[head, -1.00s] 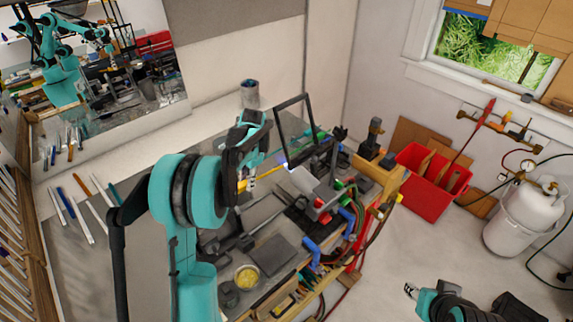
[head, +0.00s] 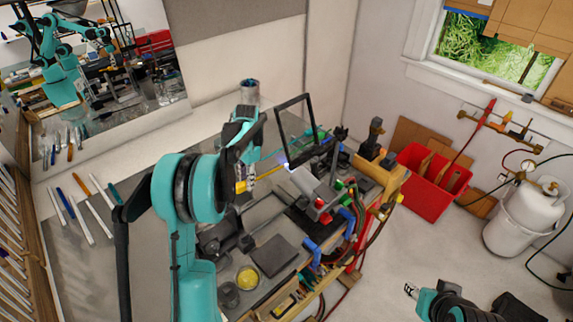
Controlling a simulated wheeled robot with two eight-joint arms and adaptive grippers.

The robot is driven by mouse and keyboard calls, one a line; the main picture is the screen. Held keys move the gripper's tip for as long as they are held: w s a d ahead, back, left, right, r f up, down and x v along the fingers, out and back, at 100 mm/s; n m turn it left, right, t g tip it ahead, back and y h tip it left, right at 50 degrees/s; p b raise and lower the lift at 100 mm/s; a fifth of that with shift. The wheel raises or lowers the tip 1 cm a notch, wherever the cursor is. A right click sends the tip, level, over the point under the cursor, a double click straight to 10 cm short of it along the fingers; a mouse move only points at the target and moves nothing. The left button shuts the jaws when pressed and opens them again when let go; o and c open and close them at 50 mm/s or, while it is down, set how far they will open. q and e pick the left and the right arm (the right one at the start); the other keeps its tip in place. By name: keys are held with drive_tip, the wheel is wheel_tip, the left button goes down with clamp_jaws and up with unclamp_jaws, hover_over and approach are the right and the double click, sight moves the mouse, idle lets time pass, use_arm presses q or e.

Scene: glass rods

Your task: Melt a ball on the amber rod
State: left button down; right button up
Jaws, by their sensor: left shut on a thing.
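The amber rod (head: 268,172) is a thin yellow stick on the workbench side of my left gripper (head: 246,183). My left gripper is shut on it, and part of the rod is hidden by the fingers. The rod's far end reaches a small blue-white glow (head: 285,161) near the mouth of the grey bench torch (head: 306,180). I cannot make out a ball at that end. My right gripper (head: 410,290) is low at the right, over the floor and away from the bench; its finger gap is too small to judge.
A black-framed shield (head: 278,128) stands behind the torch. Several other rods (head: 75,204) lie on the bench at the left. A yellow-filled jar (head: 247,278) and a dark block (head: 274,254) are at the front. Hoses hang off the right edge. A red bin (head: 428,196) and white tank (head: 520,222) stand on the floor.

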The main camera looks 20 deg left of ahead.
use_arm(q)
drive_tip(key=shift+w+a, duration=0.15)
drive_tip(key=shift+a, duration=0.1)
drive_tip(key=shift+d, duration=0.15)
drive_tip(key=shift+r, duration=0.25)
wheel_tip(320, 180, up, 11)
drive_tip(key=p, duration=0.5)
drive_tip(key=shift+f+p, duration=0.2)
drive_tip(key=shift+p, duration=0.1)
drive_tip(key=shift+f, duration=0.1)
